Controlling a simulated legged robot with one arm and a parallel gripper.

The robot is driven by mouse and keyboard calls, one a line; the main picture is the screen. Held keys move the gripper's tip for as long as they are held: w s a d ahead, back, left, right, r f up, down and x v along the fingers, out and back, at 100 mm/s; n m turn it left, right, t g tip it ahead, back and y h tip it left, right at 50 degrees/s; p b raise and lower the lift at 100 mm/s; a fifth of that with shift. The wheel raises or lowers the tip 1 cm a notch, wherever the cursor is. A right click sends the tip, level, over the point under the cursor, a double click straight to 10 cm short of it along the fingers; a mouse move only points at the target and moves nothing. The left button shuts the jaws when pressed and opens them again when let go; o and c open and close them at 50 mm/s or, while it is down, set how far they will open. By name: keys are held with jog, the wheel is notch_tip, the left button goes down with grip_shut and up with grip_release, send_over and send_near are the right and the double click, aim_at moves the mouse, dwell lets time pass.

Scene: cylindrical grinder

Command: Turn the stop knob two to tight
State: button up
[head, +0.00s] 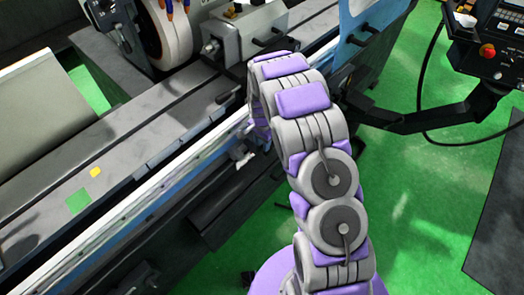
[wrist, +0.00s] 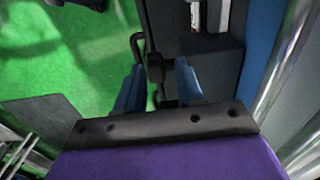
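In the wrist view, the two blue fingers of my gripper (wrist: 160,82) stand apart. A small black knob-like part (wrist: 155,68) lies between them, with a thin black loop (wrist: 137,46) beside it at the upper left. A gap shows between this part and the right finger; the left finger is very close to it, and I cannot tell whether they touch. No label shows that this is stop knob two. In the head view, my arm bends over towards the machine's front edge and hides my gripper.
The grinder bed (head: 140,150) runs diagonally across the head view, with a grinding wheel (head: 165,35) at the back. A control panel (head: 495,40) on a black arm (head: 430,118) stands at right. Green floor (head: 400,205) is open at right.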

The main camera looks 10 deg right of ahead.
jog(key=d+f, duration=0.1)
jog(key=f, duration=0.1)
jog(key=d+f, duration=0.2)
jog(key=f, duration=0.1)
jog(key=shift+d, duration=0.2)
jog(key=shift+f, duration=0.2)
jog(key=shift+s+a+f, duration=0.15)
jog(key=shift+s+a, duration=0.05)
jog(key=shift+a, duration=0.45)
jog(key=shift+w+a+f, duration=0.1)
jog(key=shift+w+a, duration=0.1)
jog(key=shift+a, duration=0.3)
jog(key=shift+d, duration=0.15)
jog(key=shift+c, duration=1.1)
jog(key=shift+d, duration=0.45)
jog(key=c, duration=0.3)
jog(key=shift+c, duration=0.8)
